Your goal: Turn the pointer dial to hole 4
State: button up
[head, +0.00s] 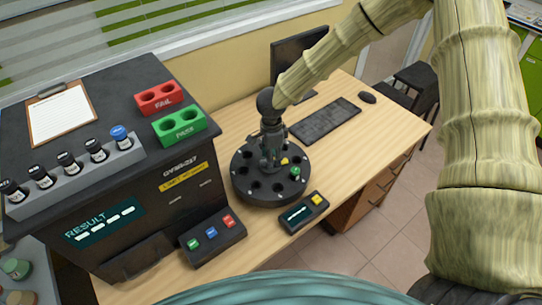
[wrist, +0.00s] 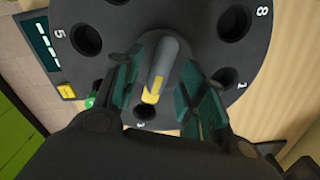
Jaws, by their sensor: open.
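The dark round dial plate (head: 250,188) with numbered holes stands on the desk. Its grey pointer with a yellow tip (wrist: 153,90) rises at the centre in the wrist view, the tip towards the bottom of the picture. Labels 5, 8 and 1 are readable there; the bottom label is partly hidden, and I see no label 4. My gripper (wrist: 163,70) is open, one finger on each side of the pointer; I cannot tell whether they touch it. In the head view my gripper (head: 270,150) is over the plate and hides most of the pointer.
A green-topped item (head: 295,171) sits at the plate's right. A small display box (head: 304,211) and a three-button box (head: 212,238) stand in front. The analyser (head: 130,215) with bottles and red and green racks is at left. A keyboard (head: 325,120) lies behind right.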

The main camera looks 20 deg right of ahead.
jog(key=shift+f, duration=0.5)
grip_shut()
jog(key=shift+m, duration=0.3)
jog(key=m+p, duration=0.1)
jog(key=m, duration=0.2)
jog(key=shift+r, duration=0.1)
jog(key=shift+m+p, duration=0.3)
jog(key=shift+m, duration=2.2)
